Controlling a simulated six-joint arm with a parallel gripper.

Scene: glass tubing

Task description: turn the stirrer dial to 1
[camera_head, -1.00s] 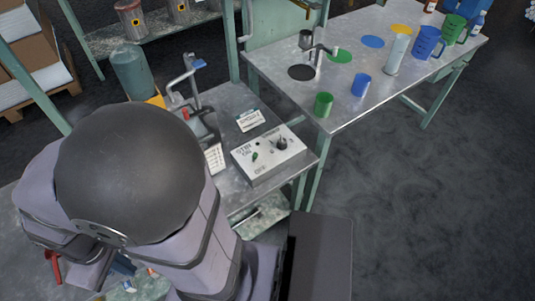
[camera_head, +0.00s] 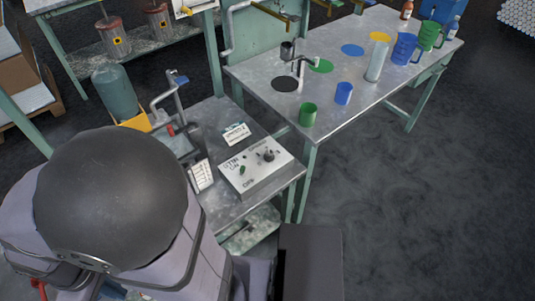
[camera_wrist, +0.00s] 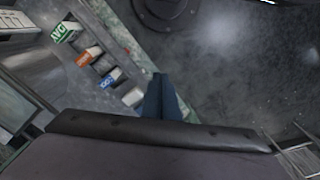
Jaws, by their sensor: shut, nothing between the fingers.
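The stirrer box (camera_head: 256,172) is a pale control box on the metal bench, right of my arm in the head view. Its dark dial (camera_head: 268,155) sits at the right of the top face, and a green switch (camera_head: 242,170) sits to its left. The dial's number marks are too small to read. My gripper (camera_wrist: 167,80) shows in the wrist view as dark fingers, shut and empty. It points at the floor beside a shelf edge, with no stirrer box in that view. In the head view my arm hides the gripper.
A label card (camera_head: 236,135) stands behind the box, and a white card (camera_head: 201,175) stands left of it. A sink tap and a green tank (camera_head: 117,88) are farther back. A second table (camera_head: 330,75) holds cups and jugs. Colored labelled blocks (camera_wrist: 88,57) line a shelf in the wrist view.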

